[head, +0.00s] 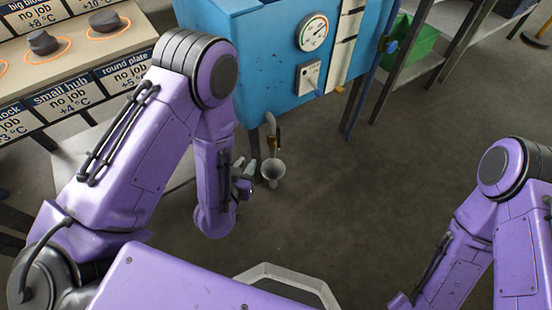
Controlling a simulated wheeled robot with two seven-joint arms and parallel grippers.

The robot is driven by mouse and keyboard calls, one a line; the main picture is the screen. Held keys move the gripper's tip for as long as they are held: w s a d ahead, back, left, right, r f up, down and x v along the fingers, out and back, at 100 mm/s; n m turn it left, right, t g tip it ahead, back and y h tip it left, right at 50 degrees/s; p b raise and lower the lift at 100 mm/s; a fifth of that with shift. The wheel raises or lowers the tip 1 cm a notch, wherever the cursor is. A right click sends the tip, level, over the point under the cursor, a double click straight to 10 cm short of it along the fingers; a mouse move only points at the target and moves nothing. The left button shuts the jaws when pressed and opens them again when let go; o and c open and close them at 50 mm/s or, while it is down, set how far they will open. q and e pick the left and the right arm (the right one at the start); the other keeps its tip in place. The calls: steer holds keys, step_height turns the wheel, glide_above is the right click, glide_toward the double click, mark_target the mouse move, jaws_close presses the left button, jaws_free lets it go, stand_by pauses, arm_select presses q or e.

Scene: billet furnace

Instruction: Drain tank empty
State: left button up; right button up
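The blue tank (262,60) stands at the top centre on dark legs. Its front has a round dial gauge (313,33), a small white box (308,77) and a pale vertical strip (345,45). A grey drain pipe (270,122) with a small brownish valve part (277,138) comes down from its underside. A pale funnel (272,170) sits below the pipe. My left gripper (246,165) is just left of the funnel, with two small grey fingertips apart and nothing visible between them. Whether it touches the funnel is unclear. My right gripper is out of view; only its arm shows at right.
A sloped panel (92,50) with dark knobs and job and temperature labels stands at the left. A green crate (408,42) is on a shelf right of the tank. The dark floor (365,190) is clear between my arms. A pale-rimmed octagonal opening (290,272) is at the bottom centre.

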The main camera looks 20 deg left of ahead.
mark_target(278, 134)
arm_select(q)
steer(key=w+d+t+b, duration=0.1)
steer(key=w+b, duration=0.1)
steer(key=w, duration=0.3)
steer(key=w+d+f+m+t+h+b, duration=0.1)
steer(key=w+d+b, duration=0.1)
steer(key=w+b, duration=0.1)
steer(key=w+d+f+t+b, duration=0.1)
steer(key=w+t+b, duration=0.1)
steer(key=w, duration=0.4)
steer(key=shift+w+d+m+b, duration=0.25)
steer(key=shift+w+m+b, duration=0.05)
steer(key=shift+w+b, duration=0.05)
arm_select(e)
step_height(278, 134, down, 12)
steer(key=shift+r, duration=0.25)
arm_select(q)
jaws_close()
